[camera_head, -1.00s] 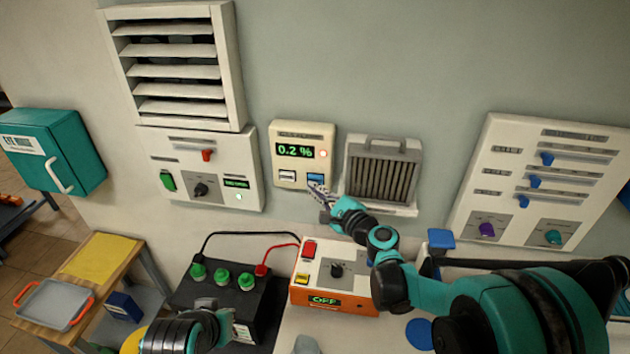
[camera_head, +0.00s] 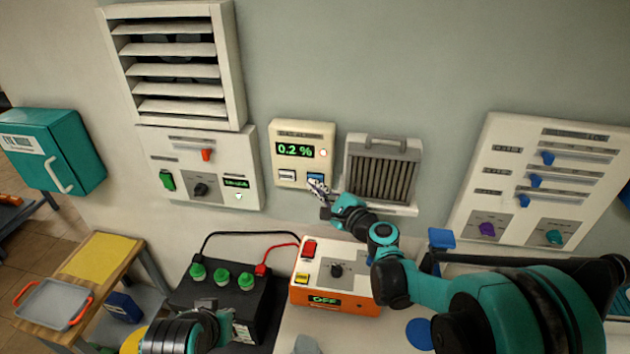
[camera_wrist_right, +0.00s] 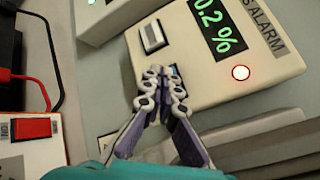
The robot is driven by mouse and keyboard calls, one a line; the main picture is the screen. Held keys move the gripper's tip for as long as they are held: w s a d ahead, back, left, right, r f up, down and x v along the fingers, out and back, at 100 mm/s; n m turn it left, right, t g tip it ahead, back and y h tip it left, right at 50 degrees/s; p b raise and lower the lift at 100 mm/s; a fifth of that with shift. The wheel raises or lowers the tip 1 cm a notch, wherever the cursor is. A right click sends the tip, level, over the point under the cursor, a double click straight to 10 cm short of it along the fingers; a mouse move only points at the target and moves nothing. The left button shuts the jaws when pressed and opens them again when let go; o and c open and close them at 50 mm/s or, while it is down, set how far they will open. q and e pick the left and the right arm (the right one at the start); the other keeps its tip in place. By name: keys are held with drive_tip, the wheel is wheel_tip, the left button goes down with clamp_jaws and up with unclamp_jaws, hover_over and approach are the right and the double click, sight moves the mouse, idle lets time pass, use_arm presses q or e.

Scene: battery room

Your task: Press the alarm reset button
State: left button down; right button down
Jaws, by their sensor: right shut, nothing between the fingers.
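The gas alarm box (camera_head: 305,132) is on the wall, with a green 0.2 % display, a lit red-rimmed lamp (camera_head: 323,153), a white button (camera_head: 287,175) and a blue button (camera_head: 315,177). The white button (camera_wrist_right: 152,36) is clear in the wrist view. My right gripper (camera_head: 319,189) is shut and empty, its tips (camera_wrist_right: 163,76) at the blue button and mostly covering it in the wrist view. I cannot tell whether they touch it. My left gripper (camera_head: 208,312) is low beside the black battery; its fingers are unclear. The button labels are unreadable.
A grey finned unit (camera_head: 382,172) is on the wall just right of the alarm box. A switch panel (camera_head: 220,150) is on its left. Below stand an orange charger box (camera_head: 335,305) reading OFF and a black battery (camera_head: 240,298) with cables.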

drive_tip(key=shift+w, duration=0.2)
idle(0.5)
use_arm(q)
drive_tip(key=shift+s, duration=0.35)
use_arm(e)
drive_tip(key=shift+w+d+r, duration=0.2)
drive_tip(key=shift+w+r, duration=0.05)
drive_tip(key=shift+r, duration=0.05)
idle(0.5)
use_arm(q)
drive_tip(key=shift+a+f, duration=0.1)
use_arm(e)
drive_tip(key=shift+s, duration=0.1)
use_arm(q)
drive_tip(key=shift+w+f+b, duration=0.25)
drive_tip(key=shift+w+b, duration=0.1)
drive_tip(key=shift+w, duration=0.05)
use_arm(e)
drive_tip(key=shift+s+a+f, duration=0.1)
drive_tip(key=shift+s+f, duration=0.1)
drive_tip(key=shift+f, duration=0.2)
use_arm(q)
drive_tip(key=shift+s, duration=0.1)
use_arm(e)
drive_tip(key=shift+s+a, duration=0.2)
drive_tip(key=shift+s, duration=0.7)
drive_tip(key=shift+s+a, duration=0.2)
drive_tip(key=shift+s, duration=0.65)
drive_tip(key=shift+s+a, duration=0.2)
drive_tip(key=shift+s, duration=0.7)
